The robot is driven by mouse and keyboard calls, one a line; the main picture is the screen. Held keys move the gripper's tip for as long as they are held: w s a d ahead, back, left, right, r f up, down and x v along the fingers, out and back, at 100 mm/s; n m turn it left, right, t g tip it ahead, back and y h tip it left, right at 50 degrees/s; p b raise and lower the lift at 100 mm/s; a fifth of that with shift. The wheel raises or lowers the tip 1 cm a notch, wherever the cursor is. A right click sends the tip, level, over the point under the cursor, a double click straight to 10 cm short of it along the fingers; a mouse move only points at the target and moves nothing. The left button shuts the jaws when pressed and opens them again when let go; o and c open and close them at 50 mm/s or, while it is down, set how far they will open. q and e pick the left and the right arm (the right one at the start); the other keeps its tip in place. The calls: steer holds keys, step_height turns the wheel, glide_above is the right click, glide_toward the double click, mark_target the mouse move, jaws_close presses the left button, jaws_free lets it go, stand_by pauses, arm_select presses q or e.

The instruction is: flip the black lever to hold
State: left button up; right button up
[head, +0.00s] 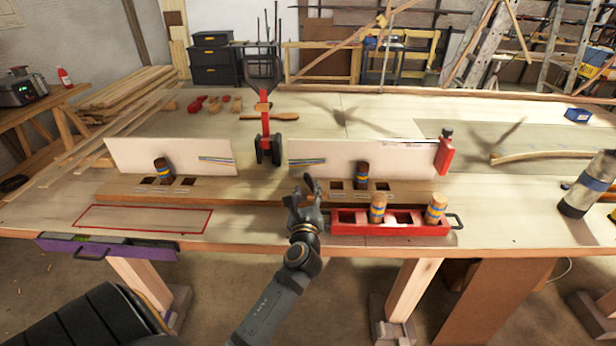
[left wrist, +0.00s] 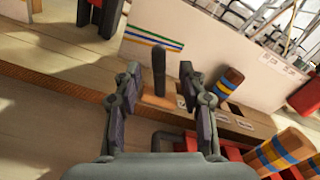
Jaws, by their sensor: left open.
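The black lever (left wrist: 159,72) stands roughly upright on a small orange-brown base in the left wrist view, between my two finger lines and beyond the fingertips. It appears untouched. In the head view my gripper largely covers that spot, so I cannot make out the lever clearly there. My left gripper (head: 306,190) is open and empty, at the front edge of the wooden rail (head: 220,188), left of the red tray. In the left wrist view its open fingers (left wrist: 162,95) frame the lever. The hold marking cannot be read. My right gripper is out of view.
The red tray (head: 347,229) with banded pegs (head: 378,208) sits close right of my gripper. Another banded peg (head: 362,174) stands in the rail behind. White boards (head: 340,160) rise behind the rail, with a red-and-black clamp (head: 265,135) between them. The red-outlined area (head: 150,209) is empty.

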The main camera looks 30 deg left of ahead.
mark_target(308, 182)
arm_select(q)
steer(key=x, duration=0.5)
steer(key=shift+a, duration=0.1)
steer(key=shift+w+a, duration=0.15)
steer(key=shift+w, duration=0.25)
steer(key=shift+a+f, duration=0.1)
steer(key=c, duration=0.5)
jaws_close()
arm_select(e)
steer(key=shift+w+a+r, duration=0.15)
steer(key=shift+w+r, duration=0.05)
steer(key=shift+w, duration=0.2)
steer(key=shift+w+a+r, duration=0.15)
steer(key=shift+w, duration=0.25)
